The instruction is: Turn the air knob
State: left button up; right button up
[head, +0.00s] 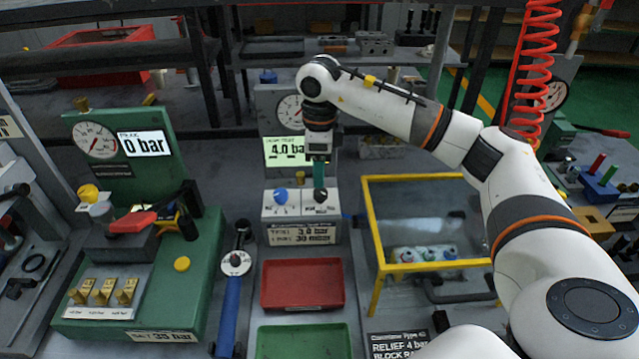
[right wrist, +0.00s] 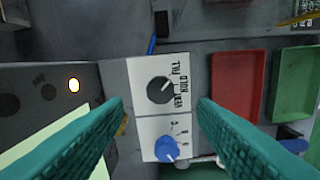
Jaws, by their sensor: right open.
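A white control box (head: 300,210) stands on the bench, below a gauge panel with a "4.0 bar" display (head: 285,152). It carries a blue knob (head: 281,195) and a black knob (head: 320,196). In the right wrist view the black knob (right wrist: 160,90) is marked FILL, HOLD and VENT, and its white line points to the upper right. The blue knob (right wrist: 167,149) sits beside it. My right gripper (head: 319,180) points down over the black knob. Its teal fingers (right wrist: 160,108) are open and apart, with the knob showing between them. My left gripper is not in view.
A red tray (head: 302,308) and a green tray (head: 300,350) lie in front of the box. A yellow-framed enclosure (head: 372,245) stands to the right. A blue-handled tool (head: 230,310) and a green "0 bar" station (head: 190,270) are on the left.

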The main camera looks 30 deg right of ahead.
aim_at(319, 192)
notch_tip(319, 192, up, 6)
jog(key=shift+r, duration=0.2)
dwell(0.6)
